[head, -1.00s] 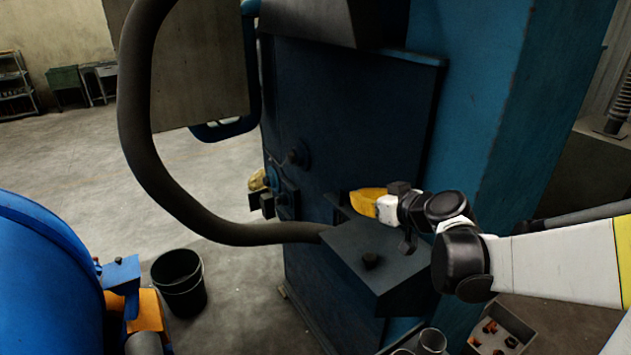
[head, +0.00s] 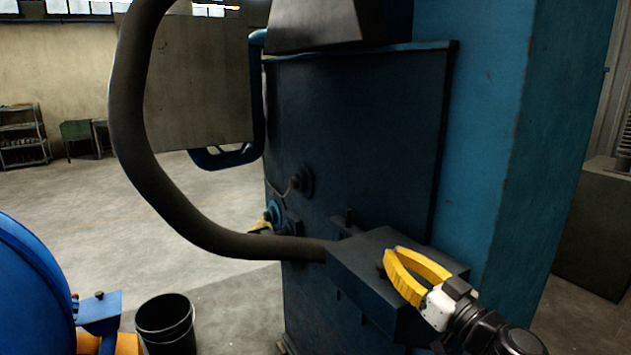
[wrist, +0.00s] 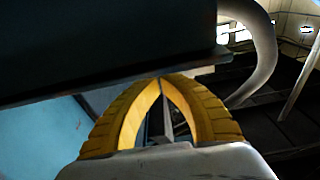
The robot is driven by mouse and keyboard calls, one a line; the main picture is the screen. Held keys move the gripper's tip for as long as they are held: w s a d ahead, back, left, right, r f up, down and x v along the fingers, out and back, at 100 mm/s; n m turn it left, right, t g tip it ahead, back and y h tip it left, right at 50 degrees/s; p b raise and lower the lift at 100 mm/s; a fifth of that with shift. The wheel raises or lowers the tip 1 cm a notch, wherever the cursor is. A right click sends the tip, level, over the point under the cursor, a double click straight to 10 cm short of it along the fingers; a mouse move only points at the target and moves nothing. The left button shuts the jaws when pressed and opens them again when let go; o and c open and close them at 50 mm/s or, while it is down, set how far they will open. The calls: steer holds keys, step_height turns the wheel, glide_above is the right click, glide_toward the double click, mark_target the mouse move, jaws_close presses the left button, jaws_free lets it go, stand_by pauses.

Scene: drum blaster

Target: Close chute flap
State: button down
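A dark blue box (head: 352,267) juts from the front of the tall blue machine, with a hose running to its left side. I cannot tell for sure which part is the chute flap. The box's flat top carries a small dark knob, now mostly hidden by my gripper. My gripper (head: 388,256) has yellow bowed fingers and lies over the box top, pointing up and left, its tips beside the knob. In the wrist view the fingertips (wrist: 163,80) come together close under the edge of a dark panel (wrist: 110,50). Nothing is clearly held between them.
The thick dark hose (head: 130,130) loops up at the left of the box. A black bucket (head: 167,322) stands on the floor at the lower left, near a blue drum (head: 30,290). The concrete floor beyond is open.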

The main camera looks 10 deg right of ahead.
steer(key=shift+s+f, duration=0.15)
steer(key=shift+f, duration=0.2)
stand_by(0.3)
